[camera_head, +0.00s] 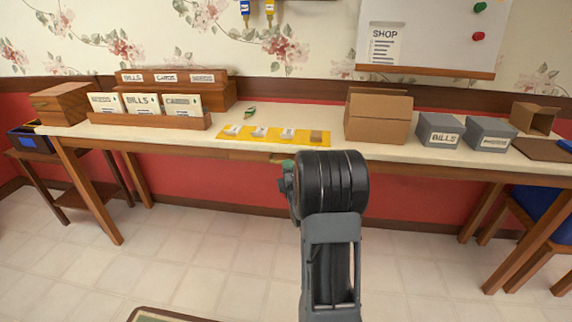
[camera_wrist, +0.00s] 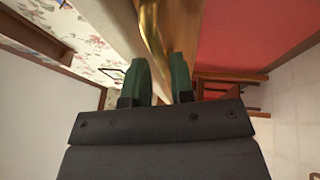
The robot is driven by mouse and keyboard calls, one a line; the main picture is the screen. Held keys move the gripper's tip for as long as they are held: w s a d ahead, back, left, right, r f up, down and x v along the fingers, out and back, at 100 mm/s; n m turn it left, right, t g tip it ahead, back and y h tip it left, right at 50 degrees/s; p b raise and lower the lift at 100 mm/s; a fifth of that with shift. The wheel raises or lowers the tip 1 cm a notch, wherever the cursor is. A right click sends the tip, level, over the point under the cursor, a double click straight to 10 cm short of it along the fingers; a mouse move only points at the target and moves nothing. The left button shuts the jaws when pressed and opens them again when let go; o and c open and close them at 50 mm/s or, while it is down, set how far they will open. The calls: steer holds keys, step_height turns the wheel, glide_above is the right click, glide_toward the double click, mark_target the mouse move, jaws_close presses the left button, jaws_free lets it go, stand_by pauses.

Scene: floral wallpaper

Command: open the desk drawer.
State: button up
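The desk (camera_head: 190,138) has a cream top and a wooden front edge. The desk drawer's wooden front (camera_head: 250,156) shows as a strip under that edge, partly hidden by my arm, and looks closed. In the wrist view a curved brass handle (camera_wrist: 151,30) runs along the wooden front. My gripper (camera_wrist: 160,76) has two green fingers, which are apart. The handle's near end reaches between the fingertips, close to the right one; I cannot tell whether they touch. In the head view my arm hides most of the gripper, and a little green shows beside the wrist.
On the desk are a letter rack (camera_head: 160,120), a yellow mat (camera_head: 235,131) with small cards, a cardboard box (camera_head: 378,118) and grey boxes (camera_head: 439,130). A blue chair (camera_head: 535,205) stands at the right. The tiled floor before the desk is mostly clear.

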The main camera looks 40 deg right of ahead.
steer(key=shift+x, duration=1.45)
jaws_close()
